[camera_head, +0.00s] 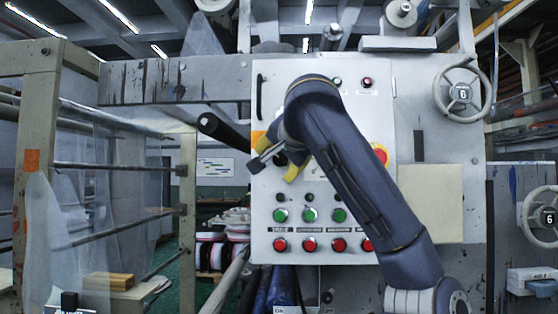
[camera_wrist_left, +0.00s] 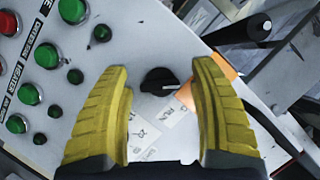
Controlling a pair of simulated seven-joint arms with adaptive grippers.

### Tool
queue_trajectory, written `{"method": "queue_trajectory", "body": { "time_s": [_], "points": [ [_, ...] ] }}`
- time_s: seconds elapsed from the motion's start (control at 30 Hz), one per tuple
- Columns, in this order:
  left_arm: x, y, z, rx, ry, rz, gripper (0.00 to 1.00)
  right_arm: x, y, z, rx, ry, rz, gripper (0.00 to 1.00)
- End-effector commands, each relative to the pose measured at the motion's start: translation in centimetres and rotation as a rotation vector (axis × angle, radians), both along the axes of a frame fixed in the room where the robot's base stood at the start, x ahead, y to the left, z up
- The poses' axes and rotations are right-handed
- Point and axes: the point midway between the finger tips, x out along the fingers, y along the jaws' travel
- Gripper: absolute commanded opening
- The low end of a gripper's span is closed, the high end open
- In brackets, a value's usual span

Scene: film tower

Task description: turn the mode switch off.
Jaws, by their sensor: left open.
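The mode switch (camera_wrist_left: 158,80) is a black rotary knob on the light grey panel (camera_head: 325,258). In the left wrist view a pale mark on the knob points to the right, with small printed labels beside it. My left gripper (camera_head: 277,156) is in front of the panel's upper left part, and its arm covers much of the panel in the head view. Its two yellow fingers (camera_wrist_left: 165,78) are open, one on each side of the knob, with gaps showing. I cannot tell how far the fingertips are from the panel. My right gripper is not in view.
Green buttons (camera_head: 310,215) and red buttons (camera_head: 310,244) line the lower panel. A red emergency button on yellow (camera_head: 381,155) is right of my arm. Handwheels (camera_head: 462,92) are at the right. A frame with film (camera_head: 100,170) stands at the left.

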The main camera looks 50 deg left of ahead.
Motion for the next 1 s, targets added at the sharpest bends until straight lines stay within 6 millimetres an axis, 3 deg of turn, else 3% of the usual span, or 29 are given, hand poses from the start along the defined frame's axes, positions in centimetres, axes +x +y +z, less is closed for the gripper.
{"method": "queue_trajectory", "body": {
  "time_s": [0.27,0.7,1.0],
  "points": [
    [-0.5,-1.2,0.5,0.002,-0.002,-0.003,0.62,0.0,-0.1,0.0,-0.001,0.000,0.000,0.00],
    [-3.7,-7.5,2.5,0.001,-0.002,-0.003,0.62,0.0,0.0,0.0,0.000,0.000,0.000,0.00],
    [-4.9,-10.0,3.2,0.001,0.000,-0.001,0.62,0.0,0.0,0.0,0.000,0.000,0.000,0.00]
  ]
}}
